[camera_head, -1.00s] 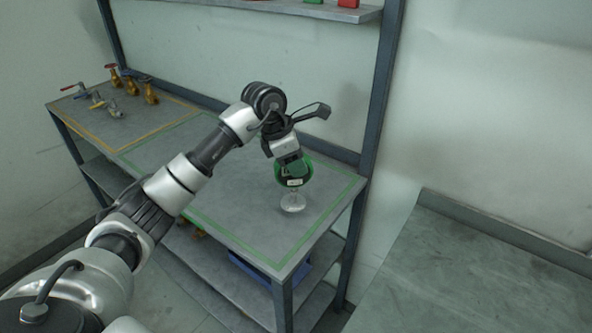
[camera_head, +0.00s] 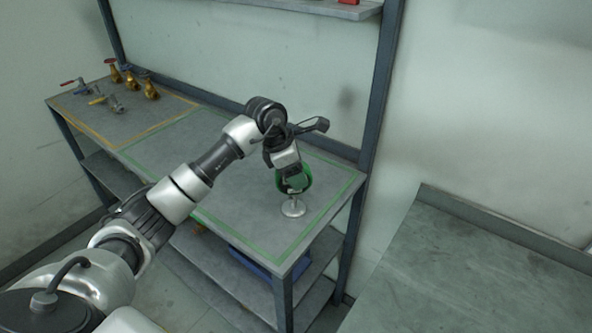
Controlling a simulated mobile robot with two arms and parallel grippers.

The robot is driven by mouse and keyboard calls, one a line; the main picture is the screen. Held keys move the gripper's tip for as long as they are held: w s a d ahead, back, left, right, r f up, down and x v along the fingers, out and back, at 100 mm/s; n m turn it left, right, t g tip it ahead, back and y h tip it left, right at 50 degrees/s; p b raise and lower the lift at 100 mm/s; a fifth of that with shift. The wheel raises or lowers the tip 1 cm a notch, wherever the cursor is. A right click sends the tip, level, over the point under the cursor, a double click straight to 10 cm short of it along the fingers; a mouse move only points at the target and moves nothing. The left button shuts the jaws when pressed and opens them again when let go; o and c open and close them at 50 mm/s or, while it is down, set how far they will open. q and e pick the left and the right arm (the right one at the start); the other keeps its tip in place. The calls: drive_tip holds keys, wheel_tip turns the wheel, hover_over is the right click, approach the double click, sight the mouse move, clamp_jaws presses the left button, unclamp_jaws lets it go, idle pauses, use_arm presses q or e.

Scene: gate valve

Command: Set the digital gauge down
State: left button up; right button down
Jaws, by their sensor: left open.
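The digital gauge (camera_head: 293,208) shows a green round body at the gripper and a pale metal round foot below it. It is on the workbench (camera_head: 235,205), inside the green-outlined area near its right end, and looks upright. My left gripper (camera_head: 292,186) points down at the green body, with its jaws open around or right beside it. The fingertips partly hide the gauge, so I cannot tell whether they touch it. My right gripper is not in view.
Several brass and steel valves (camera_head: 115,83) stand in the orange-outlined area at the far left of the bench. A shelf (camera_head: 330,8) hangs above the back. A blue bin (camera_head: 262,268) sits on the lower shelf. Another grey bench (camera_head: 480,270) is at the right. The green-outlined area is otherwise clear.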

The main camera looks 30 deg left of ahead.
use_arm(q)
drive_tip(key=shift+r, duration=0.25)
drive_tip(key=b+v, duration=0.2)
drive_tip(key=v, duration=0.9)
drive_tip(key=shift+a+r, duration=0.15)
drive_tip(key=shift+r, duration=0.25)
drive_tip(key=shift+s, duration=0.1)
